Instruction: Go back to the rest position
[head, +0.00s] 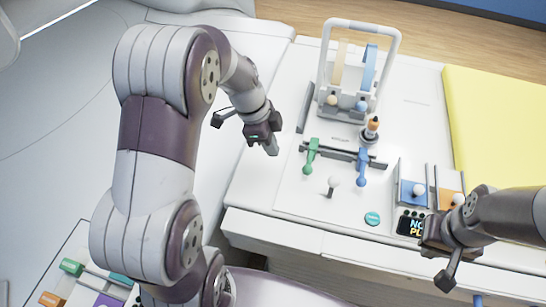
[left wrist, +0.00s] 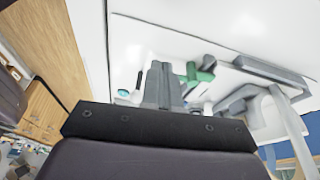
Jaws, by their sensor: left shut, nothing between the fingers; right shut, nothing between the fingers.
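My left gripper (head: 271,147) is shut and empty. In the head view it hangs over the left edge of the white tabletop, left of the green-handled lever. In the left wrist view its grey fingers (left wrist: 160,85) are together with nothing between them. My right gripper (head: 436,246) is at the lower right, over the front right part of the table, shut and with nothing seen in it. Its fingertips are mostly hidden by its own wrist.
The white table (head: 255,195) carries a board with a green lever (head: 311,155), a blue lever (head: 362,168), a white-knobbed joystick (head: 333,183), a grey frame (head: 395,45) and a slider panel (head: 403,170). A yellow mat (head: 495,125) lies right. A panel with coloured blocks (head: 70,267) is lower left.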

